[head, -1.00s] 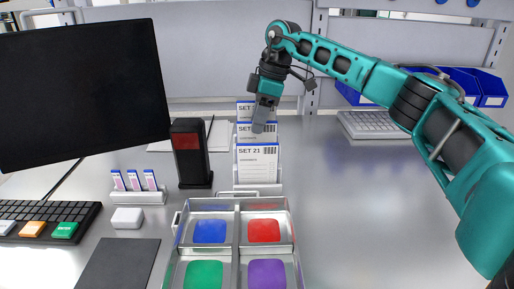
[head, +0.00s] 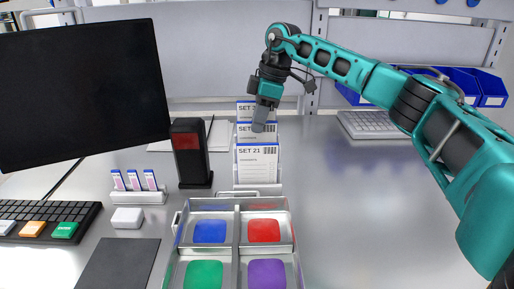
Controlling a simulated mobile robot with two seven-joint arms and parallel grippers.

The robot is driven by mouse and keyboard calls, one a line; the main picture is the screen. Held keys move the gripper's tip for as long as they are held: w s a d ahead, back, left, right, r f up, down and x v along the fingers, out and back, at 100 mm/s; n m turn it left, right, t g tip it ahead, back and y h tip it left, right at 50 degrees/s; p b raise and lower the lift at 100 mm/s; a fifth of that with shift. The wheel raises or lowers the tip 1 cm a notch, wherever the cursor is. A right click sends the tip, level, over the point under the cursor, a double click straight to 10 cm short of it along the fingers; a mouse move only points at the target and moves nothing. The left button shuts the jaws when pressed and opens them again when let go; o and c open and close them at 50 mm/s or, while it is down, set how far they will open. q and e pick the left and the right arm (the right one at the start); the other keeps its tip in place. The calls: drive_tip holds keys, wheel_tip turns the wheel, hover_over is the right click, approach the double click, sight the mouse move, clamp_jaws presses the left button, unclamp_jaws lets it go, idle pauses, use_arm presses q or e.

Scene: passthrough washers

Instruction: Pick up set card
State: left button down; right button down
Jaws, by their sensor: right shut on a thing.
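Several white set cards with blue top bands stand one behind another in a rack (head: 279,188) at the middle of the desk. The front card (head: 257,165) reads SET 21. A middle card (head: 244,131) and a rear card (head: 243,107) show above it, their numbers partly covered. My right gripper (head: 260,122) points down at the upper part of the cards, its grey fingers shut on a card there. Which card lies between the fingers is hard to tell, most likely the middle one. My left gripper is not in view.
A tray (head: 239,226) with blue, red, green and purple compartments lies in front of the rack. A dark scanner-like post (head: 190,152) stands left of the cards, beside a monitor (head: 80,90). The desk right of the tray is clear.

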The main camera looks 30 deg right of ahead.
idle(0.4)
drive_tip(key=v, duration=0.2)
drive_tip(key=a+v, duration=0.1)
drive_tip(key=v, duration=0.4)
drive_tip(key=shift+w+a+r, duration=0.2)
drive_tip(key=shift+w+r, duration=0.2)
drive_tip(key=shift+r, duration=0.1)
drive_tip(key=s+d+b, duration=0.2)
drive_tip(key=s+d, duration=1)
drive_tip(key=shift+s+d+b, duration=0.3)
drive_tip(key=shift+b, duration=0.05)
drive_tip(key=shift+f, duration=0.15)
